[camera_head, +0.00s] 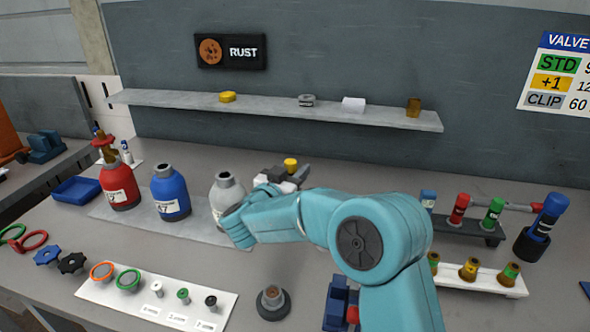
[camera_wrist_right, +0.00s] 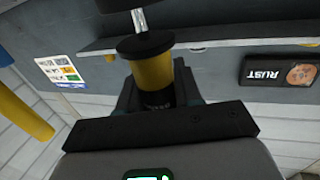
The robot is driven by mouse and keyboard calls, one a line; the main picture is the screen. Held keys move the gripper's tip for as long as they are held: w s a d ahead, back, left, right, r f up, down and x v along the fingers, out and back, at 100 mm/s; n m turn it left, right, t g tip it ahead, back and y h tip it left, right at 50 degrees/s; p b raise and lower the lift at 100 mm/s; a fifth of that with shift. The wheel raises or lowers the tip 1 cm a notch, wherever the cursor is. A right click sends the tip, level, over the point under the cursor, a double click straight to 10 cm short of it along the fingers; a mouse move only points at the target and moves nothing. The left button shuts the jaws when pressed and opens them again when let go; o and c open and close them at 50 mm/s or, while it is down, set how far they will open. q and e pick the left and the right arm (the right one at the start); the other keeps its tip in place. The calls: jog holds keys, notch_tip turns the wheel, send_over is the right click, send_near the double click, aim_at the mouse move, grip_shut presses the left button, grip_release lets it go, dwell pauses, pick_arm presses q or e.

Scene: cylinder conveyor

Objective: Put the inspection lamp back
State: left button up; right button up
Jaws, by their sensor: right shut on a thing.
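My right gripper (camera_head: 283,177) is behind my teal forearm, above the back part of the bench. It is shut on a yellow and black cylinder (camera_head: 291,163), which looks like the inspection lamp; only its yellow end shows there. In the right wrist view the lamp (camera_wrist_right: 154,72) sits between the dark fingers, with a black collar and a metal rod at one end. The wrist picture is upside down. My left gripper is not in view.
Red (camera_head: 119,187), blue (camera_head: 170,193) and grey (camera_head: 226,192) bottles stand left of my right arm. A wall shelf (camera_head: 275,106) with small parts runs behind. A dark rack (camera_head: 470,231) and a white strip of fittings (camera_head: 484,279) lie right. A blue cylinder (camera_head: 550,212) stands in a black cup.

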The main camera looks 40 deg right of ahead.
jog(key=shift+f+b, duration=0.5)
jog(key=shift+f, duration=0.4)
jog(key=o, duration=1.2)
jog(key=shift+r, duration=0.1)
notch_tip(320, 180, up, 6)
jog(key=p, duration=0.5)
jog(key=shift+a, duration=0.1)
